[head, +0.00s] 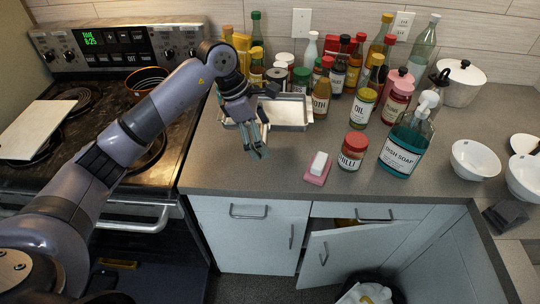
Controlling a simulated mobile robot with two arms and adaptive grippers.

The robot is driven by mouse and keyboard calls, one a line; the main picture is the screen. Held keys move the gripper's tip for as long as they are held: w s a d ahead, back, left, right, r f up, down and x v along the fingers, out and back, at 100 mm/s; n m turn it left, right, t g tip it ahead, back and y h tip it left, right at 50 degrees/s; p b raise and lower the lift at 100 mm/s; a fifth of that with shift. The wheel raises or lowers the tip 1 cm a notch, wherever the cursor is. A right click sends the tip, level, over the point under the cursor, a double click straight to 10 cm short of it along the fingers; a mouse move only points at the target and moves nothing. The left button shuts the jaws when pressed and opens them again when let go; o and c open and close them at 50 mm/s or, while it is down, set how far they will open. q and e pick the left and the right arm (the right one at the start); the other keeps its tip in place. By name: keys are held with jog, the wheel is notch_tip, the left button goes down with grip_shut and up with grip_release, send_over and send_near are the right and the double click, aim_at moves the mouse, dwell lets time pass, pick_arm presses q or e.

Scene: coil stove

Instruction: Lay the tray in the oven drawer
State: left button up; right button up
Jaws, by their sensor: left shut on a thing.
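The tray (290,123) is a shallow metal rectangle lying on the grey counter, in front of the bottles and jars. My left gripper (257,140) reaches over from the stove side and is shut on the tray's front edge, its fingers pointing down; the arm hides part of the tray. The oven drawer (150,280) at the bottom of the stove is dark and looks open, with its left part hidden by my left arm. My right gripper is not in view.
Bottles and jars crowd the counter behind and right of the tray, including a chilli jar (353,151) and dish soap (403,147). A sponge (317,168) lies nearby. A cupboard door (345,252) hangs ajar. The oven handle (135,222) juts out above the drawer.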

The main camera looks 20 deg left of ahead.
pick_arm(q)
jog(key=p, duration=0.2)
send_over(269, 176)
jog(key=a, duration=0.1)
jog(key=f, duration=0.7)
jog(key=shift+s+a+f, duration=0.1)
jog(key=shift+s+a, duration=0.05)
jog(key=shift+s, duration=0.1)
jog(key=shift+f, duration=0.55)
notch_tip(269, 176, down, 3)
jog(key=shift+f+p, duration=0.2)
jog(key=shift+p, duration=0.3)
jog(key=shift+f, duration=0.35)
jog(key=shift+f+b, duration=0.15)
jog(key=shift+b, duration=0.15)
jog(key=o, duration=1)
